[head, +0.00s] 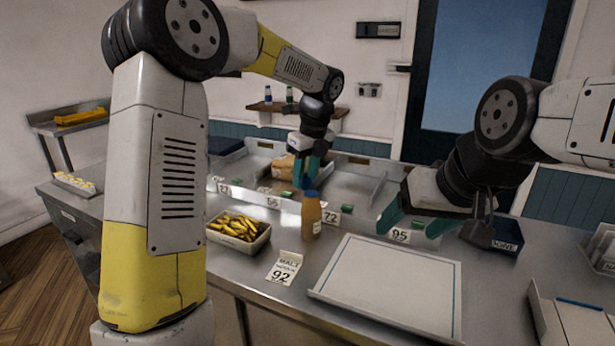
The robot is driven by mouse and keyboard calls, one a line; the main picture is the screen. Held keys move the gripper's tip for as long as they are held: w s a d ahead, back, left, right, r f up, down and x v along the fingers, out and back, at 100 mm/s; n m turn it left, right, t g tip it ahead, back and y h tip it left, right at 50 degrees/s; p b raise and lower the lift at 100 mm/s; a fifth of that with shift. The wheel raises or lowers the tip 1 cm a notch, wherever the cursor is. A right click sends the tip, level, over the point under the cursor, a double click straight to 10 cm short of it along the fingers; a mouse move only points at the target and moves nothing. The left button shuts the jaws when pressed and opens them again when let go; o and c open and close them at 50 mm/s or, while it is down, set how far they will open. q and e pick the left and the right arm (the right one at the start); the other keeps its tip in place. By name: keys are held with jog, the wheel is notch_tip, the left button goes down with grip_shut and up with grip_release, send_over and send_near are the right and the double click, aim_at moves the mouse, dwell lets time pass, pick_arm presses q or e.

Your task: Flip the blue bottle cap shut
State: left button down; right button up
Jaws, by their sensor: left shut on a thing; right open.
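An orange-brown bottle (310,219) stands upright on the steel counter, with a blue cap (311,195) at its top. My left gripper (312,180) reaches down from above with its teal fingers at the cap. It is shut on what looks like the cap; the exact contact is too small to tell. Whether the cap is fully seated cannot be told. My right gripper (415,223) is open and empty to the right of the bottle, low over the counter, with its teal fingers apart.
A tray of yellow food (239,231) and a card marked 92 (284,269) stand left of and in front of the bottle. A wide white tray (390,285) lies at the front right. A brown bag (283,167) and price cards stand behind. A dark box (507,237) is at the right.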

aim_at(309, 192)
pick_arm(q)
jog(key=c, duration=1)
grip_release()
jog(key=shift+c, duration=0.2)
jog(key=v, duration=0.7)
jog(key=shift+r, duration=0.4)
jog(key=shift+d, duration=0.1)
